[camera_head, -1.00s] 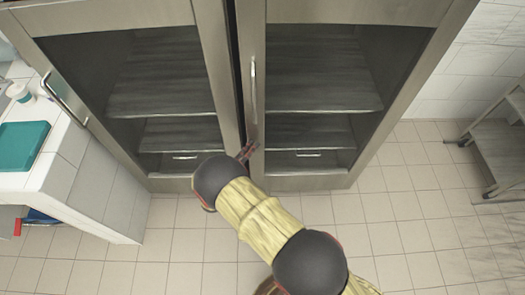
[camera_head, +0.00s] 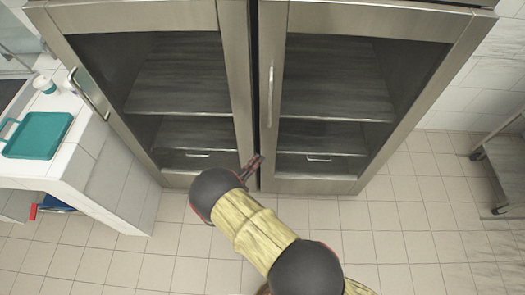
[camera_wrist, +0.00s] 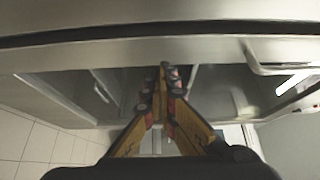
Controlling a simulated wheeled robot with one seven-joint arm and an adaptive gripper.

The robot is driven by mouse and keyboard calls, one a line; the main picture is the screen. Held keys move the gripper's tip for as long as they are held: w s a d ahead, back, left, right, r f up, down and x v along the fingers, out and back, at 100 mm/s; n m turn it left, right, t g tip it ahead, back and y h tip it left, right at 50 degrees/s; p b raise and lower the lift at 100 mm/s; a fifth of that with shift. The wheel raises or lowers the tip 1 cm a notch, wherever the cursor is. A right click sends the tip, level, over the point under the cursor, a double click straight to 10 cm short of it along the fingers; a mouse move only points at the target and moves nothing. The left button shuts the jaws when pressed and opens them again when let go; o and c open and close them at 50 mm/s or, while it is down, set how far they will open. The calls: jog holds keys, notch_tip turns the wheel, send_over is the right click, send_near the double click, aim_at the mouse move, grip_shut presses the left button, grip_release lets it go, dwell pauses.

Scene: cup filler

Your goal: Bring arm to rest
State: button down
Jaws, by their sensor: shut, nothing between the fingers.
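My arm, with yellow links and dark joints, reaches up from the bottom of the head view. My gripper (camera_head: 254,163) is at its far end, small and partly hidden behind the dark wrist joint. In the wrist view my gripper (camera_wrist: 165,72) shows its two yellow and black fingers meeting at the tips, shut and empty. It is in front of the steel cabinet (camera_head: 238,90), near the lower part of the gap between its two glass doors. I cannot tell whether the fingertips touch the cabinet.
The right door handle (camera_head: 270,95) and left door handle (camera_head: 88,95) are upright bars. A white tiled counter (camera_head: 85,150) at left holds a teal tray (camera_head: 38,135) and a white cup (camera_head: 44,84). A metal rack (camera_head: 503,165) stands at right. The floor (camera_head: 410,235) between is clear.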

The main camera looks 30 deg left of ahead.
jog(key=s+a+p, duration=0.1)
jog(key=s+a, duration=0.1)
jog(key=s, duration=0.4)
jog(key=shift+s, duration=0.2)
jog(key=shift+f, duration=0.1)
